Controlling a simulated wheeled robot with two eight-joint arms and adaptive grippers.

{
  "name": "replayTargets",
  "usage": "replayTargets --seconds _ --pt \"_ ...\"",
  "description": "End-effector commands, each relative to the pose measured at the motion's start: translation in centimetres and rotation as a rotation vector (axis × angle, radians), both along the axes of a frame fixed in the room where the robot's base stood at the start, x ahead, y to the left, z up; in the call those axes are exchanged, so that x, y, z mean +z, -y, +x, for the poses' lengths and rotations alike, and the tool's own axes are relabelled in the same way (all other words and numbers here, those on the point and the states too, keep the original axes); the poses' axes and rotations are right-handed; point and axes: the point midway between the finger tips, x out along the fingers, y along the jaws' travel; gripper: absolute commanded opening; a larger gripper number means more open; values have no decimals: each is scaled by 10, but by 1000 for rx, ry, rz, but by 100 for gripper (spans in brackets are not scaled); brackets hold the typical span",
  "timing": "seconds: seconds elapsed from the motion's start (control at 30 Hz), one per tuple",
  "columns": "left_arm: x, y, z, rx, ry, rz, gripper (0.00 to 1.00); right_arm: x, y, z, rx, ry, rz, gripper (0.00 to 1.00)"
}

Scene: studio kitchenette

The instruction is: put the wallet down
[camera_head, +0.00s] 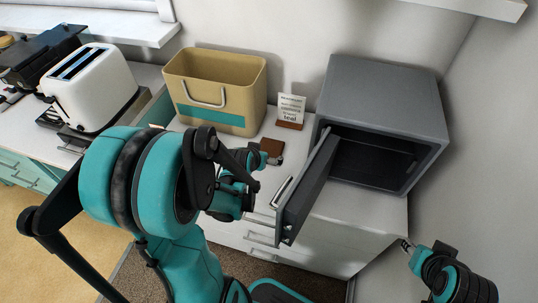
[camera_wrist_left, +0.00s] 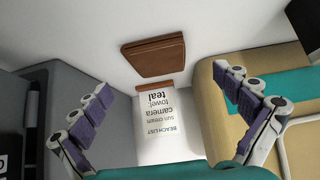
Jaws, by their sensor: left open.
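The brown wallet (camera_head: 271,147) lies on the white counter in front of the list card, between the beige bin and the safe. In the left wrist view the wallet (camera_wrist_left: 153,57) lies flat beyond the fingertips, with bare counter around it. My left gripper (camera_head: 272,160) is over the counter close to the wallet; in the left wrist view its fingers (camera_wrist_left: 165,88) are spread wide and empty, apart from the wallet. My right gripper (camera_head: 404,244) is at the lower right, away from the wallet; its finger opening is too small to judge.
The grey safe (camera_head: 385,90) stands open, its door (camera_head: 306,190) jutting forward just right of my left gripper. The beige bin (camera_head: 215,92) stands behind left. The list card (camera_head: 290,108) is upright behind the wallet. A white toaster (camera_head: 90,85) is farther left.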

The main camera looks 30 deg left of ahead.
Motion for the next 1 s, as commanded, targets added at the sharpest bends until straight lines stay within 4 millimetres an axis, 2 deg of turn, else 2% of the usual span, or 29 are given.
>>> replayTargets --seconds 0.03,0.37,0.67,0.9,0.97,1.0 --pt "-7 0 -2 2 19 5 100 -7 0 0 0 0 0 35" --pt "-23 -4 21 1 31 9 100 -20 0 0 0 0 0 35" --pt "-49 -9 56 1 30 9 100 -43 0 0 0 0 0 35" --pt "-49 -9 58 1 30 9 100 -41 0 0 0 0 0 35" --pt "-49 -9 58 1 30 9 87 -41 0 0 0 0 0 35" --pt "-49 -9 58 1 30 9 76 -41 0 0 0 0 0 35"
